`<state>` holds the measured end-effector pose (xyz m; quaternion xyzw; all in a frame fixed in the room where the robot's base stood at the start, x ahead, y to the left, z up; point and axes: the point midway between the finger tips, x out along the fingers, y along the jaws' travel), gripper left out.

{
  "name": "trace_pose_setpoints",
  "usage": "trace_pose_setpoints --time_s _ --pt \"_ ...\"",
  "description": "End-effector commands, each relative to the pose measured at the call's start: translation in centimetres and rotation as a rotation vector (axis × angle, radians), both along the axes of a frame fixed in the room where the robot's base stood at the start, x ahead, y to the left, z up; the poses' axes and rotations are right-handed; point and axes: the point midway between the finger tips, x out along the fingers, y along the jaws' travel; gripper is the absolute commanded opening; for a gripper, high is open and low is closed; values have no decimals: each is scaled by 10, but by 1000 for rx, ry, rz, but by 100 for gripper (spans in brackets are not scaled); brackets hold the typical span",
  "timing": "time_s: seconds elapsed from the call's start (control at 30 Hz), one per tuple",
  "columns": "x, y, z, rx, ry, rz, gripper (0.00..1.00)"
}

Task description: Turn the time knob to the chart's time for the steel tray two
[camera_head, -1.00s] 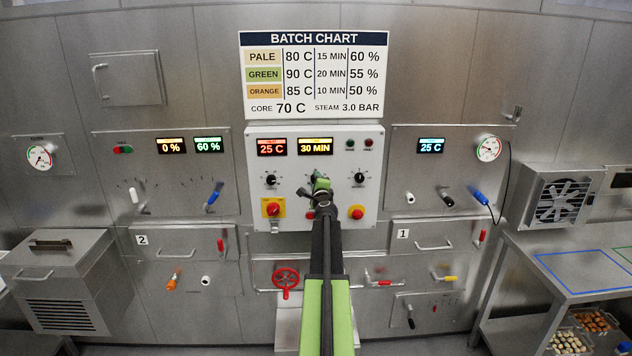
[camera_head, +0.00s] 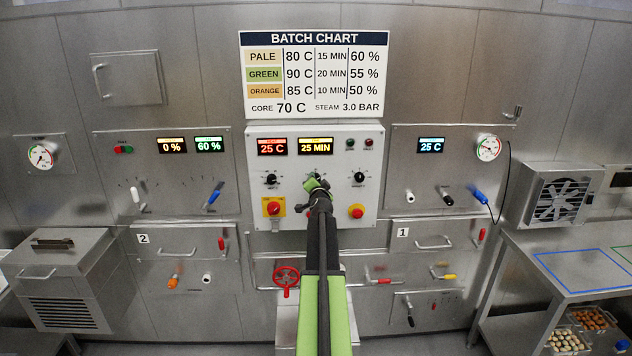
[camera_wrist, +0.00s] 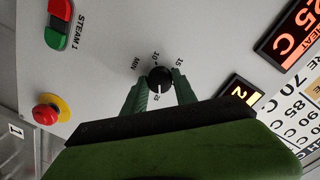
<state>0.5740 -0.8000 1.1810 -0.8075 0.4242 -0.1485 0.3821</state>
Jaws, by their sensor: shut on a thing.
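My gripper (camera_head: 316,184) is shut on the time knob (camera_wrist: 159,76), a black dial marked MIN in the wrist view. Its green fingers (camera_wrist: 160,90) stand on either side of the knob. In the head view the gripper mostly hides the knob. The time display (camera_head: 315,146) above it reads 25 MIN. The batch chart (camera_head: 314,75) lists Pale 15 MIN, Green 20 MIN and Orange 10 MIN. Two trays of small filled pieces sit at the lower right: one with pale and dark pieces (camera_head: 567,341), one with brownish-orange pieces (camera_head: 590,319). Their numbers are not readable.
On the same panel are a heat display (camera_head: 272,147) at 25 C, a left knob (camera_head: 270,179), a right knob (camera_head: 359,178) and red buttons (camera_head: 357,211). A red valve wheel (camera_head: 286,277) is below. A steel table (camera_head: 570,265) stands at the right.

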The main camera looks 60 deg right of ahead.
Motion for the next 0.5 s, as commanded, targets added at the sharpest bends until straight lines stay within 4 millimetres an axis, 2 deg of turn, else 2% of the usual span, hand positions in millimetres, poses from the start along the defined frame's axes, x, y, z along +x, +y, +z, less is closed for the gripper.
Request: trace_pose_setpoints --time_s 0.5 --pt "2 2 -2 -283 400 3 0"
